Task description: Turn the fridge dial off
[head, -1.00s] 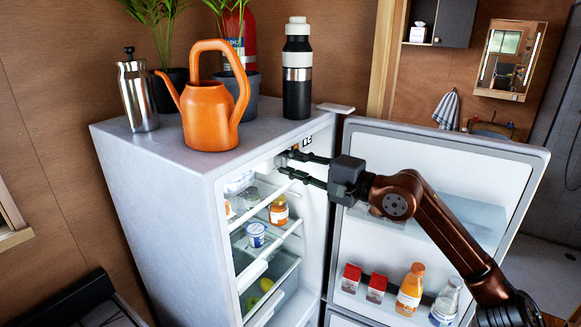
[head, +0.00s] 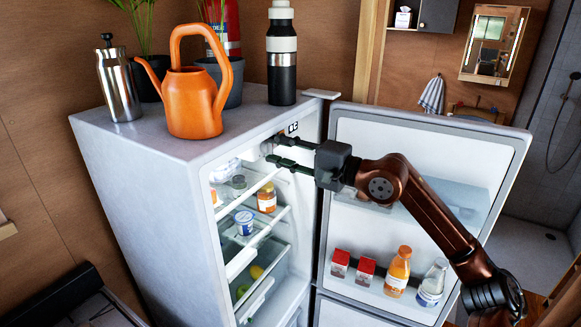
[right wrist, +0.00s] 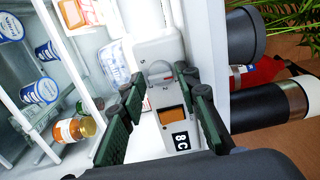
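The fridge (head: 130,190) stands with its door open. At the top of its inside is a white control housing with a small pale round dial (right wrist: 160,78), an orange panel and a black "8C" display (right wrist: 181,142). The display also shows in the head view (head: 292,128). My right gripper (head: 272,149) reaches in at the top of the opening. In the right wrist view its two dark green fingers (right wrist: 162,82) are spread, one on each side of the dial, with gaps visible. The dial is partly hidden by the fingers in the head view. My left gripper is not in view.
The open fridge door (head: 430,150) is at the right behind my right arm, with bottles and cartons on its shelf. An orange watering can (head: 195,105), a steel flask (head: 120,88) and a black bottle (head: 281,70) stand on top. Jars and cups sit on inner shelves.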

